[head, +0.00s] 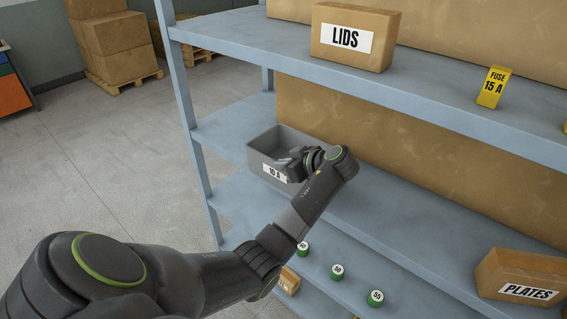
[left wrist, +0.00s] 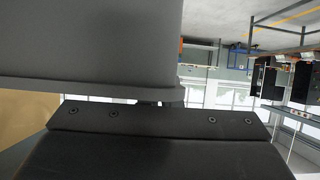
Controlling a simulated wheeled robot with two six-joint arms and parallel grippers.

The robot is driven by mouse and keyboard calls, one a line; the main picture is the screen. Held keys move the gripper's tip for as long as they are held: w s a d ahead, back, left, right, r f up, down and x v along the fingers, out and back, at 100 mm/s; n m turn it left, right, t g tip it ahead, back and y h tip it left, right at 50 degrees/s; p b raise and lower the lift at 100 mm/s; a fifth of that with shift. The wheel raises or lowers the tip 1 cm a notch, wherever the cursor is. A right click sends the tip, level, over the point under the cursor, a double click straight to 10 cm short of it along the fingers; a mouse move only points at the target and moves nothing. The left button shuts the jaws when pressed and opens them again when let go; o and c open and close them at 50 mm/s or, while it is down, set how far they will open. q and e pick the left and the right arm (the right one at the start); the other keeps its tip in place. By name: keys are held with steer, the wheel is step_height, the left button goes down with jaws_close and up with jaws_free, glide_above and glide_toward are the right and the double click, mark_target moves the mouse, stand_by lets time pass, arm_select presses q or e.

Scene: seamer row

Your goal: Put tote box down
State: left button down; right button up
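The tote box (head: 262,148) is a grey open-topped bin with a white "10 A" label on its front. It is at the left end of the middle shelf, near the front edge; I cannot tell whether its base rests on the shelf. My left gripper (head: 290,162) is at the tote's near right side, over its front wall. The wrist hides part of the tote, and the fingertips do not show clearly. In the left wrist view, a large grey surface, probably the tote's wall (left wrist: 90,45), is very close above my dark gripper body. My right gripper is not in view.
The blue-grey rack (head: 179,90) has an upright left of the tote and an upper shelf above it. A PLATES box (head: 520,278) stands right. Green round items (head: 338,271) sit below. The middle shelf is clear between.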

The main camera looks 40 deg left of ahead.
arm_select(q)
steer(key=c, duration=2.1)
jaws_free()
steer(key=o, duration=0.5)
steer(key=shift+c, duration=0.2)
steer(key=shift+d, duration=0.1)
steer(key=shift+d+r+b, duration=0.2)
steer(key=shift+d+b, duration=0.15)
steer(key=shift+d, duration=0.05)
steer(key=b+v, duration=0.4)
steer(key=v, duration=0.7)
steer(key=shift+r, duration=0.1)
